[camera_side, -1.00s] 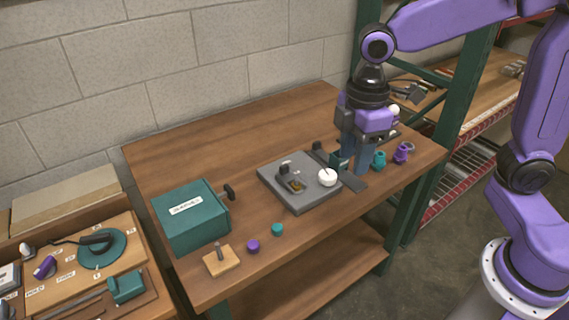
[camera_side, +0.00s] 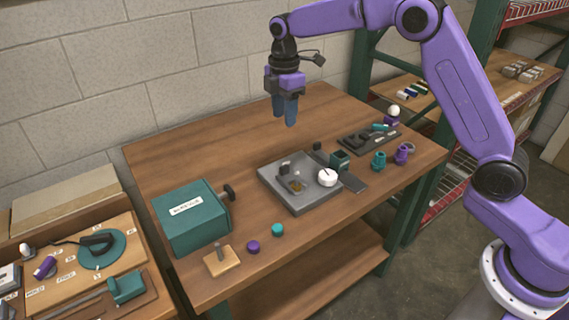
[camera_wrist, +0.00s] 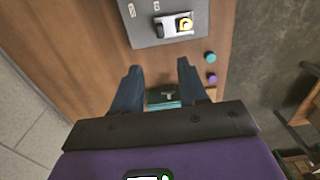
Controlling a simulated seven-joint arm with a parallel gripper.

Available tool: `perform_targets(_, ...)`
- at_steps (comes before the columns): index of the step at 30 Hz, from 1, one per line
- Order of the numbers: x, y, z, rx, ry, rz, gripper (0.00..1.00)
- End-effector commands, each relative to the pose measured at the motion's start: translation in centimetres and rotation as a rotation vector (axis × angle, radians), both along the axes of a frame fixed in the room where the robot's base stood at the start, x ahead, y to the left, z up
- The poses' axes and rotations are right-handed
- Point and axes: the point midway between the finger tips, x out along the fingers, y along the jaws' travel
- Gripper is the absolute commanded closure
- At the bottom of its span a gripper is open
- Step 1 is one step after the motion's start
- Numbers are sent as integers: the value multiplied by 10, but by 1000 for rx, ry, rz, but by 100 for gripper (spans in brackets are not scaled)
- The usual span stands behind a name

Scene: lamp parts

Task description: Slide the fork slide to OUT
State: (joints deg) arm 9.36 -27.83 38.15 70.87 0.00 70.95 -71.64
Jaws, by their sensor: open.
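No label reading OUT is legible, so I cannot be sure which part is the fork slide. The plate carries a white round knob (camera_side: 327,177) and a small recessed pocket. My gripper (camera_side: 284,118) is open and empty, fingers down, high above the table behind the plate. In the wrist view my gripper (camera_wrist: 158,67) shows apart fingers with nothing between, and the grey plate (camera_wrist: 145,28) is partly cut off.
A labelled teal box (camera_side: 190,226) with a dark handle stands at left. Teal (camera_side: 277,229) and purple (camera_side: 253,246) knobs and a wooden block (camera_side: 221,262) lie in front. A dark tray (camera_side: 352,143) and small parts stand right. A side bench (camera_side: 150,305) holds another teal block (camera_side: 126,287).

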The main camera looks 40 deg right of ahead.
Motion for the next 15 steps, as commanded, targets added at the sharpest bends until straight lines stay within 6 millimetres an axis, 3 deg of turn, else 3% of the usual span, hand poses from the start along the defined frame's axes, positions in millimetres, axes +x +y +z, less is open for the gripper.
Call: perform_targets(15,-1,-1,-94,-2,4,-2,57)
